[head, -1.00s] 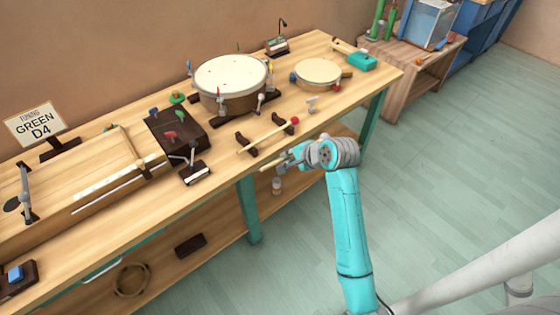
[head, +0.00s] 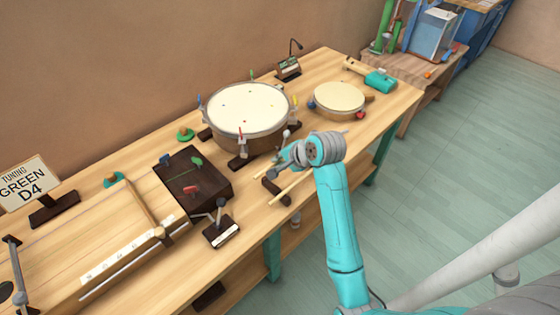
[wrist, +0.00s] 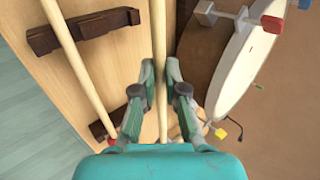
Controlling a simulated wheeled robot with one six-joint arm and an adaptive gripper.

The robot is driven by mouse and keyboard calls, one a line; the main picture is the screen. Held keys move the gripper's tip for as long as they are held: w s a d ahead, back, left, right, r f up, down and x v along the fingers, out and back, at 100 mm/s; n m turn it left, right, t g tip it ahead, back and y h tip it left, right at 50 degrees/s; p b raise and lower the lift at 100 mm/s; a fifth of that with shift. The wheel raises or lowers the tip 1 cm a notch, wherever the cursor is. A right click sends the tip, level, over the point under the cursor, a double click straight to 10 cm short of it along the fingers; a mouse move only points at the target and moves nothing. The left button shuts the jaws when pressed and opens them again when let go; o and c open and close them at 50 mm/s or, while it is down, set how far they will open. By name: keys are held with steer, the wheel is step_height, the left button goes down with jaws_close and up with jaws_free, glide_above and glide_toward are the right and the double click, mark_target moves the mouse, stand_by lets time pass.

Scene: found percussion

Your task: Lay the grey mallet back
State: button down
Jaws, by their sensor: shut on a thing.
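My gripper (head: 285,160) is shut on a pale wooden mallet shaft, which also shows between the fingers in the wrist view (wrist: 160,60). The head of this held mallet is hidden, so its grey colour does not show. A second mallet with a pale shaft (wrist: 84,75) and a red head (wrist: 110,142) lies across two dark brown rests, one farther up the wrist picture (wrist: 75,35) and one lower, partly hidden. The held shaft runs roughly lengthwise beside it, just right of the upper rest's end in that view. Its height above the bench is hard to tell.
A large drum (head: 248,108) with upright pegs stands close behind my gripper. A smaller drum (head: 340,97) and a teal-headed mallet (head: 380,82) are farther right. A dark box (head: 190,190) and a small labelled stand (head: 221,232) are left. The bench front edge is near.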

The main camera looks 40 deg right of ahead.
steer(key=shift+f, duration=0.1)
steer(key=shift+f, duration=3.1)
steer(key=shift+f, duration=0.3)
steer(key=c, duration=1.2)
jaws_free()
steer(key=shift+o, duration=0.2)
steer(key=v, duration=1.2)
steer(key=shift+f, duration=0.1)
